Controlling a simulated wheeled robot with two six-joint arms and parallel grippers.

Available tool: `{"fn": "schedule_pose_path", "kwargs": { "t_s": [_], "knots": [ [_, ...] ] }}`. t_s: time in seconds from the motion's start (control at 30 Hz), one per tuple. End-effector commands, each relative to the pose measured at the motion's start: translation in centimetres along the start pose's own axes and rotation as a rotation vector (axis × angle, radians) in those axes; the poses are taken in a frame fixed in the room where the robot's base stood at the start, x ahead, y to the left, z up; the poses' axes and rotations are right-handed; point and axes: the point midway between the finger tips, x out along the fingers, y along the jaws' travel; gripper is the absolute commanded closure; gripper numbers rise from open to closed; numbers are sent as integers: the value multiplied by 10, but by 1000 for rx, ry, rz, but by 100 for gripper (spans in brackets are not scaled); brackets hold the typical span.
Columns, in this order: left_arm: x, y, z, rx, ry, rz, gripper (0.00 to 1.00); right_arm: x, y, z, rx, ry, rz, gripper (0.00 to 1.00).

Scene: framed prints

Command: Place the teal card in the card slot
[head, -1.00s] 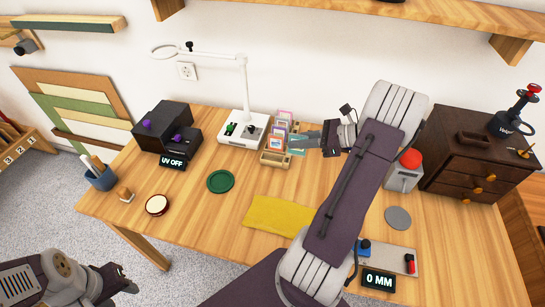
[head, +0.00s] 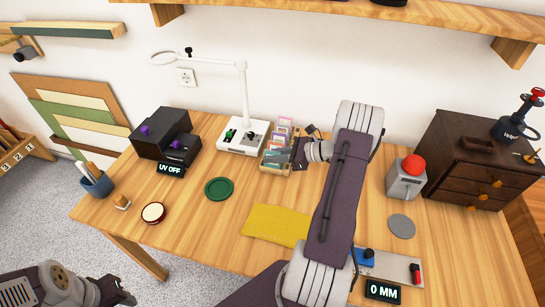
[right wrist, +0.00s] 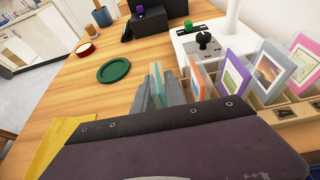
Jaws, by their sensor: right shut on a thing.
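My right gripper (right wrist: 163,93) is shut on the teal card (right wrist: 157,86), which stands on edge between the grey fingers in the right wrist view. In the head view the right gripper (head: 282,156) is over the wooden card rack (head: 271,168), in front of its upright cards. The teal card is at the rack's left end, beside the orange-edged card (right wrist: 197,78). The fingers hide its lower edge, so I cannot tell whether it is in a slot. My left gripper (head: 118,291) is at the lower left, away from the table.
A white lamp base (head: 243,138) stands left of the rack, with a black UV box (head: 163,138) farther left. A green disc (head: 219,188) and a yellow cloth (head: 275,224) lie in front.

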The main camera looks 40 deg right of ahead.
Motion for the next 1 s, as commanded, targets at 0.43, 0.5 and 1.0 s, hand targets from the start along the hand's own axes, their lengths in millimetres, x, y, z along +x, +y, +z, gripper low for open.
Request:
{"fn": "schedule_pose_path", "kwargs": {
  "t_s": [0.43,0.5,1.0],
  "knots": [
    [2,0,0,0,0,0,56,1,0,-3,1,0,0,62],
    [2,0,0,0,0,0,56,1,0,-3,1,0,0,62],
    [-8,0,-1,0,0,0,56,-89,-1,1,0,0,-5,62]
  ]
}}
